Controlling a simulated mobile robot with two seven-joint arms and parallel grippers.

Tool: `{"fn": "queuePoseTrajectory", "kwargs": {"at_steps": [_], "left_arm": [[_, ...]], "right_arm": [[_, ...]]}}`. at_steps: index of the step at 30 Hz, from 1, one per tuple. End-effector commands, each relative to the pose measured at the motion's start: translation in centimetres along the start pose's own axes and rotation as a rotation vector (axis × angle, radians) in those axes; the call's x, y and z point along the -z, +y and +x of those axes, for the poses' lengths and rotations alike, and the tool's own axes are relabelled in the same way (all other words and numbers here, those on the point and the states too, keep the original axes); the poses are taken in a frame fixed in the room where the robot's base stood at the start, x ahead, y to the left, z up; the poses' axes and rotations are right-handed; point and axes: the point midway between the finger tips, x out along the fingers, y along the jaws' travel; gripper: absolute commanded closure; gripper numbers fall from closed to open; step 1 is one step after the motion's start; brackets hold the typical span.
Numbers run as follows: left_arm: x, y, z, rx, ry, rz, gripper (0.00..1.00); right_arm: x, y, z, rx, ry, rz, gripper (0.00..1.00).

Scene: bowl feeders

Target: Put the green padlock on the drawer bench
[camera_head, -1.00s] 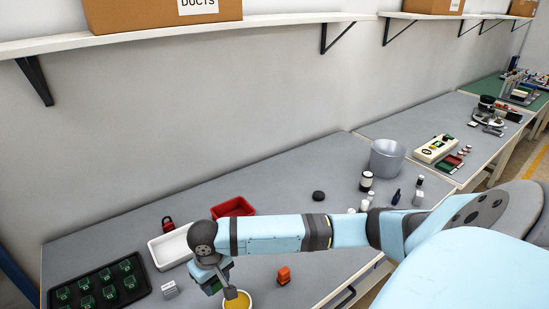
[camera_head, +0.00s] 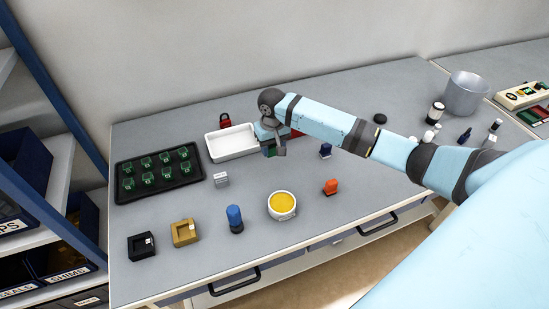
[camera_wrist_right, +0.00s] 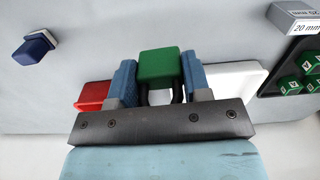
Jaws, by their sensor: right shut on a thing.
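My right gripper (camera_head: 272,149) is shut on the green padlock (camera_wrist_right: 160,66), with one blue finger on each side of it in the right wrist view. In the head view the green padlock (camera_head: 270,152) shows only as a small patch at the gripper, over the drawer bench (camera_head: 300,238), just right of the white tray. I cannot tell whether it touches the bench top. The bench is grey, with drawer handles along its front. My left gripper is not in view.
A black tray (camera_head: 128,190) of green pieces lies left.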

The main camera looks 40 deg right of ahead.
Motion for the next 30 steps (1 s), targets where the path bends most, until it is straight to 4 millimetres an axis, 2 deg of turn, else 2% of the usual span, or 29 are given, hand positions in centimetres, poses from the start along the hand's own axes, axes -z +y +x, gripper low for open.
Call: {"fn": "queuePoseTrajectory", "kwargs": {"at_steps": [3,10,17,28,29,30], "left_arm": [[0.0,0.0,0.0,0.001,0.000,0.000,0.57],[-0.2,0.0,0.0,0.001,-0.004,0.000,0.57],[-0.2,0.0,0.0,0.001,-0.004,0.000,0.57],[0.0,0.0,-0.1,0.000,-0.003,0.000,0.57],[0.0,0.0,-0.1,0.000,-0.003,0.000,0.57],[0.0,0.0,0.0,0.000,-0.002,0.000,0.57]], "right_arm": [[0.0,0.0,1.9,0.000,-0.002,0.000,0.80],[0.0,0.0,3.5,0.000,-0.001,-0.001,0.80],[0.0,0.0,6.8,-0.001,-0.001,0.001,0.80],[0.0,-0.1,7.2,0.001,0.000,-0.001,0.80],[0.0,-0.1,7.3,0.001,0.000,-0.001,0.53],[0.0,-0.1,7.3,0.001,0.001,-0.001,0.44]]}}
